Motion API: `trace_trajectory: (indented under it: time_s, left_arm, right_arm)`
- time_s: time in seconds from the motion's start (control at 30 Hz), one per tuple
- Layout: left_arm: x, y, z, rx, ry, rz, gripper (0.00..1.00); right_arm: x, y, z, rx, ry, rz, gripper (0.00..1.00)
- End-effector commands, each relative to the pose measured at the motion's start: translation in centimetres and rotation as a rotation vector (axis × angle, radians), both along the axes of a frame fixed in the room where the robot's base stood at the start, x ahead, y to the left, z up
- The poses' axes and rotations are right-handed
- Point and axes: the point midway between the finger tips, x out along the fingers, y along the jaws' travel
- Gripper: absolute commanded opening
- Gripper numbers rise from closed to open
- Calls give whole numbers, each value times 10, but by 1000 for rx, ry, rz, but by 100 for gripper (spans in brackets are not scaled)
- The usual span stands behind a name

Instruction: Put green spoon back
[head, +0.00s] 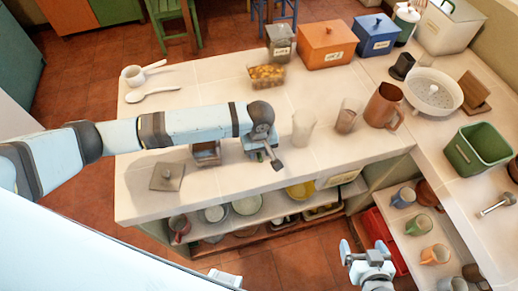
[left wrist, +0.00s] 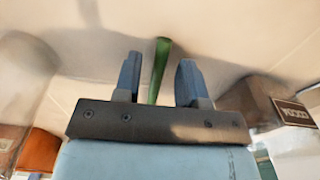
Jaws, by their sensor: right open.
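A green spoon handle (left wrist: 160,70) shows in the left wrist view. It lies between the fingers of my left gripper (left wrist: 158,82), with a gap on both sides. The rest of the spoon is hidden behind the gripper body. In the head view my left gripper (head: 266,156) is over the front part of the white counter (head: 222,185), and I cannot make out the green spoon there. My right gripper (head: 358,254) is open and empty, low in front of the counter.
A small labelled brown container (head: 206,153) stands left of my left gripper, with a square lid (head: 167,177) farther left. A clear cup (head: 303,128) and a brown jug (head: 384,106) stand to the right. A white spoon (head: 150,94) lies at back left.

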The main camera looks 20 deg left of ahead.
Motion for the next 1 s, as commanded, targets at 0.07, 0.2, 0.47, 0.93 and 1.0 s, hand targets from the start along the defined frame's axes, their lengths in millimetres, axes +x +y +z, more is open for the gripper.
trace_trajectory:
  time_s: [0.07,0.2,0.47,0.93,1.0]
  left_arm:
    - [0,0,1,0,0,0,38]
    - [0,-1,10,-2,0,-1,38]
    - [0,-1,62,-3,-3,0,38]
    - [-2,-2,122,-1,1,0,38]
    - [-2,-2,122,-1,1,0,38]
  right_arm:
    - [0,0,0,0,0,0,91]
    - [0,0,-2,1,0,-1,91]
    - [0,1,-6,2,2,1,91]
    - [0,3,-8,5,1,4,91]
    - [0,3,-8,5,1,4,91]
